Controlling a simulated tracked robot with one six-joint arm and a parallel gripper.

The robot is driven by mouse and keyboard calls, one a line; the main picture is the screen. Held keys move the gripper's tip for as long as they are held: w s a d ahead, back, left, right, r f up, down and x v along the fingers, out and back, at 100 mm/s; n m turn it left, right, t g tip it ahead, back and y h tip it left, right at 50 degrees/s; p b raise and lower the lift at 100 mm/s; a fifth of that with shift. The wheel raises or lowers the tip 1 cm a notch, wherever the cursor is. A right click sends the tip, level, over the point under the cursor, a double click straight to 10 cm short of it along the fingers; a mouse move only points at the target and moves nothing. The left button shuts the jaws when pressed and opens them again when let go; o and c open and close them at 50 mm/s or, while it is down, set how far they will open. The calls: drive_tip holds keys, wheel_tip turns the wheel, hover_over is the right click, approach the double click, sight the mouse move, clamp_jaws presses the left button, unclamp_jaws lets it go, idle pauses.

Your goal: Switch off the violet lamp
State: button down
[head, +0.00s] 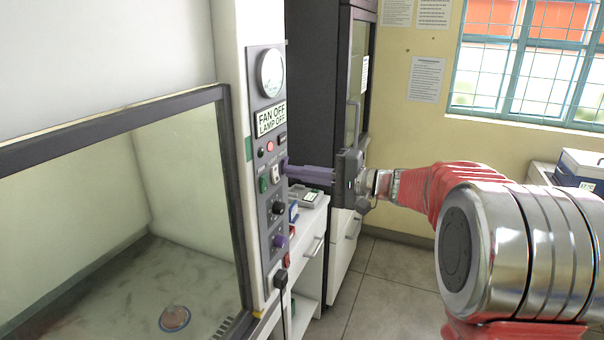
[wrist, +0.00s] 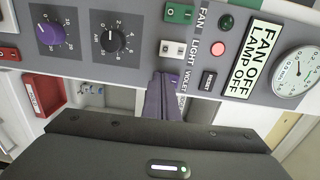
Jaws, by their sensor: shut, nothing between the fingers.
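The hood's control panel (head: 265,220) stands on a post left of my gripper. Its display (head: 270,118) reads FAN OFF, LAMP OFF; it reads the same in the wrist view (wrist: 252,60). My gripper (head: 286,166) has its purple fingers shut and empty, tips at the panel beside the white light switch (head: 276,173). In the wrist view my gripper (wrist: 164,76) covers the spot by the VIOLET label (wrist: 188,80), so the violet switch is hidden. I cannot tell whether the tips touch it. The green fan switch (wrist: 180,13) and white light switch (wrist: 172,48) are clear.
A black knob (head: 278,208) and a purple knob (head: 280,241) sit lower on the panel, a round gauge (head: 270,73) at its top. The glass sash (head: 120,210) is at left. A drawer unit (head: 310,245) and dark cabinet (head: 320,80) stand behind.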

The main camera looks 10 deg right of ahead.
drive_tip(key=f+v, duration=0.2)
drive_tip(key=v, duration=1.1)
drive_tip(key=shift+s+d+f, duration=0.25)
drive_tip(key=shift+s+d, duration=0.05)
drive_tip(key=shift+d, duration=0.05)
